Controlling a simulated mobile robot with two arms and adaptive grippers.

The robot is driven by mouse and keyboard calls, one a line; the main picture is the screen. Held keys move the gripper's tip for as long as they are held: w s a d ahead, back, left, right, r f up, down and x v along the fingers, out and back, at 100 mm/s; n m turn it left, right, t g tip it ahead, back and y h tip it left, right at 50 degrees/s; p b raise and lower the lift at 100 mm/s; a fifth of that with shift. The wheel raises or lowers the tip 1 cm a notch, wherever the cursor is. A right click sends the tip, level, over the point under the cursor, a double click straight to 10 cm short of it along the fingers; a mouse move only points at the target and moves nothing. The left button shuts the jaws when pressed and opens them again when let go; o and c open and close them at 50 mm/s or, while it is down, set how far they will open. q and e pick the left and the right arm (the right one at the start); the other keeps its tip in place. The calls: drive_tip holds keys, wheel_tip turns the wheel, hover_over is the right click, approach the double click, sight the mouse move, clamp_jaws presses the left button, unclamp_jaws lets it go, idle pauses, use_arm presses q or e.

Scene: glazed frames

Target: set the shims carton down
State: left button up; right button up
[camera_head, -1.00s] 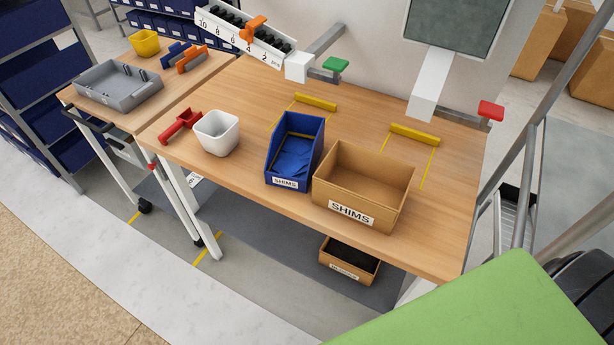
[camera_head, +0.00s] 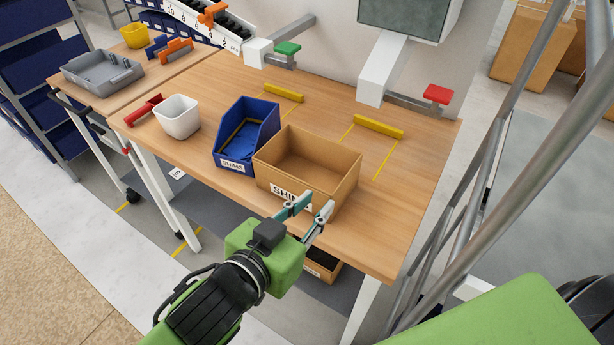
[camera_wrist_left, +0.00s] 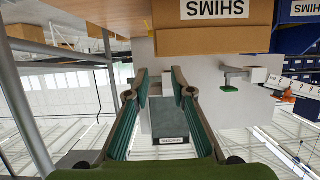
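The shims carton (camera_head: 308,172), an open brown box with a white SHIMS label, stands upright on the workbench (camera_head: 375,230) near its front edge. Its inside looks empty. My left gripper (camera_head: 314,204) is open and empty in front of the carton, with its fingers towards the label side and partly covering the label. In the left wrist view, which is upside down, the carton (camera_wrist_left: 212,42) fills the top beyond the open fingers (camera_wrist_left: 160,80), with nothing between them. Contact cannot be told. My right gripper is not in view.
A blue SHIMS bin (camera_head: 247,135) with blue contents stands close left of the carton. A white tub (camera_head: 178,117) is further left. Yellow bars (camera_head: 378,126) and line markings lie behind. The bench right of the carton is clear. A smaller box (camera_head: 322,265) sits below.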

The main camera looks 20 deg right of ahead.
sight(348, 175)
use_arm(q)
drive_tip(key=shift+s+d+r+p+x, duration=0.15)
drive_tip(key=shift+p+x, duration=0.15)
drive_tip(key=shift+x, duration=2)
drive_tip(key=shift+d+r+p+x, duration=0.1)
drive_tip(key=shift+p+x, duration=0.25)
drive_tip(key=shift+x, duration=1.95)
drive_tip(key=shift+s+d+r+p+x, duration=0.15)
drive_tip(key=shift+p+x, duration=0.15)
drive_tip(key=shift+x, duration=2)
drive_tip(key=shift+w, duration=0.1)
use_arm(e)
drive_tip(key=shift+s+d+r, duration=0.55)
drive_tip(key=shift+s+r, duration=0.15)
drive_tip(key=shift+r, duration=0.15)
use_arm(q)
drive_tip(key=shift+a, duration=0.1)
clamp_jaws()
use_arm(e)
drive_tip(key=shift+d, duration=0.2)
